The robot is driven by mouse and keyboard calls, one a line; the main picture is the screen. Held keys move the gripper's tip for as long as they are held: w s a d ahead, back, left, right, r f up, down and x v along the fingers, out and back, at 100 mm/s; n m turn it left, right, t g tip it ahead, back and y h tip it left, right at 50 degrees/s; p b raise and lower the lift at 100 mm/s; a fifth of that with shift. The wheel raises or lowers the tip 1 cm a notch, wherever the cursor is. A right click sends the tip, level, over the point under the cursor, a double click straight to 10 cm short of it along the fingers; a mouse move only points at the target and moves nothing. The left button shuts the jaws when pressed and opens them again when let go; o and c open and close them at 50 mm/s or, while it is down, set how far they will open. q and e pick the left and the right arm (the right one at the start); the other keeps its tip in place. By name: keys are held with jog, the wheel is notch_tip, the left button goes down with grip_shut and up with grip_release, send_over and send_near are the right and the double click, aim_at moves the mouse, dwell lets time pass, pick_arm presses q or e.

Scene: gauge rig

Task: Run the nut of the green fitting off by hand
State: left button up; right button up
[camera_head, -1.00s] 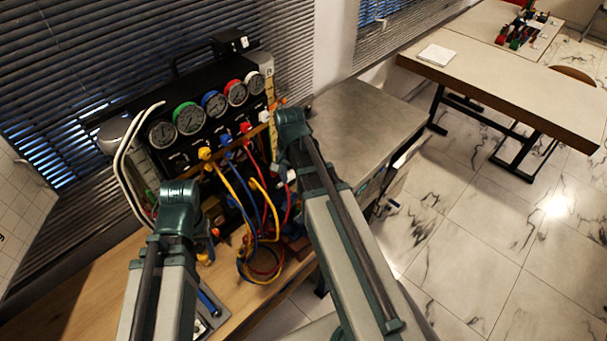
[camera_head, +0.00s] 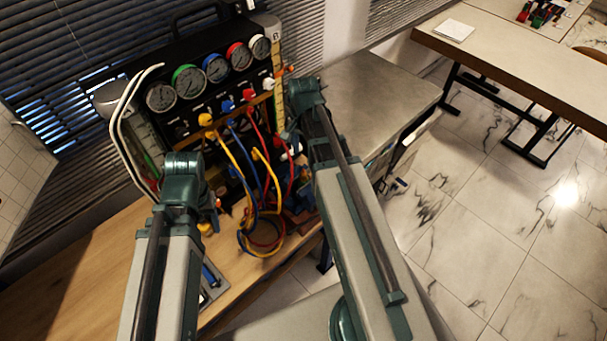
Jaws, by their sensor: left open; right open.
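The gauge rig (camera_head: 172,133) is a dark panel with a row of round gauges, one of them green-rimmed (camera_head: 188,81). Below the gauges are a yellow fitting (camera_head: 205,120), a blue fitting (camera_head: 228,106) and a red fitting (camera_head: 248,96), with coloured hoses hanging down. I cannot make out a green fitting or its nut. My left gripper (camera_head: 215,199) is open in front of the rig's lower left, its jaws mostly hidden by my arm. My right gripper (camera_head: 289,134) is open beside the rig's right edge, its jaws small and dark. I see nothing held in either.
A wooden bench (camera_head: 95,262) carries the rig. Looped hoses (camera_head: 262,235) crowd the space between my arms. White tubes (camera_head: 124,125) curve down at the rig's left. A grey-topped cabinet (camera_head: 385,95) stands right of the rig. Tiled floor (camera_head: 480,235) is clear at right.

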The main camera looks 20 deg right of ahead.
aim_at(303, 174)
notch_tip(303, 174, down, 9)
jog(key=b, duration=0.8)
jog(key=shift+c, duration=0.3)
grip_shut()
